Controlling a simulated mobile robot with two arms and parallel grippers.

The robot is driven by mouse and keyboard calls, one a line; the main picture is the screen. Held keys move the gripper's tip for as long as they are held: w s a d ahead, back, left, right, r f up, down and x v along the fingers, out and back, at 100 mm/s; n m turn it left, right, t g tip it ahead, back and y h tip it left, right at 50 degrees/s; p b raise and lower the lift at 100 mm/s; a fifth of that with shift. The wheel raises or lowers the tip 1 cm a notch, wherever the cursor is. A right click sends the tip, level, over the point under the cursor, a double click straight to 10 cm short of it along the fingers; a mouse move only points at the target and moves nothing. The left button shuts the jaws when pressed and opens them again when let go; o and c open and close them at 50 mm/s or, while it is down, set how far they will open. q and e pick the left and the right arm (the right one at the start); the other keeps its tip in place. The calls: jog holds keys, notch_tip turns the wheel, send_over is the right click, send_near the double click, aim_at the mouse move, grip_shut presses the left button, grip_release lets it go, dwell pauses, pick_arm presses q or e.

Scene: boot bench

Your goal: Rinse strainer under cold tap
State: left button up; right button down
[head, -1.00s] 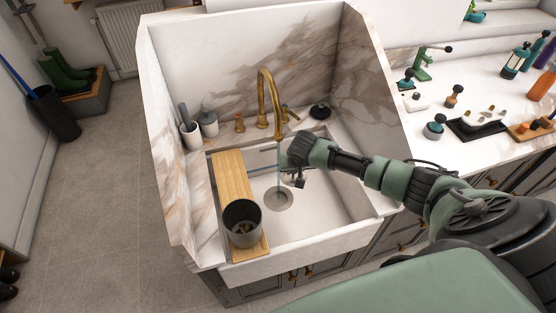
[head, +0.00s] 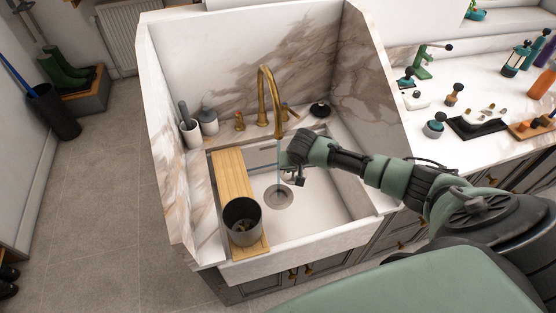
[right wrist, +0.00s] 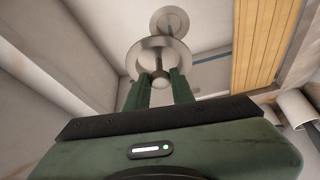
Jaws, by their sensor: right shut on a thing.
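The strainer (right wrist: 158,53) is a round metal disc with a rim and a small knob. My right gripper (right wrist: 160,88) is shut on that knob in the right wrist view. In the head view my right gripper (head: 290,168) is inside the sink basin, above its floor, and largely hides the strainer. The brass tap (head: 266,95) is running; a thin stream of water (head: 279,158) falls beside the gripper towards the drain (head: 278,197). I cannot tell whether the stream touches the strainer. My left gripper is out of view.
The white sink (head: 310,228) has a wooden board (head: 232,175) across its left side, with a dark cup (head: 242,222) on it. A white cup (head: 190,133) and a grey jar (head: 208,122) stand behind. The right counter (head: 410,125) is crowded with small items.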

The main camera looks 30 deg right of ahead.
jog(key=shift+s+r, duration=0.1)
jog(key=shift+s+r, duration=0.2)
jog(key=shift+s+r+p, duration=0.2)
jog(key=shift+s+r, duration=0.7)
jog(key=shift+s, duration=0.25)
jog(key=shift+s+r+p, duration=0.15)
jog(key=shift+s+r, duration=0.7)
jog(key=shift+s, duration=0.25)
jog(key=shift+f, duration=0.1)
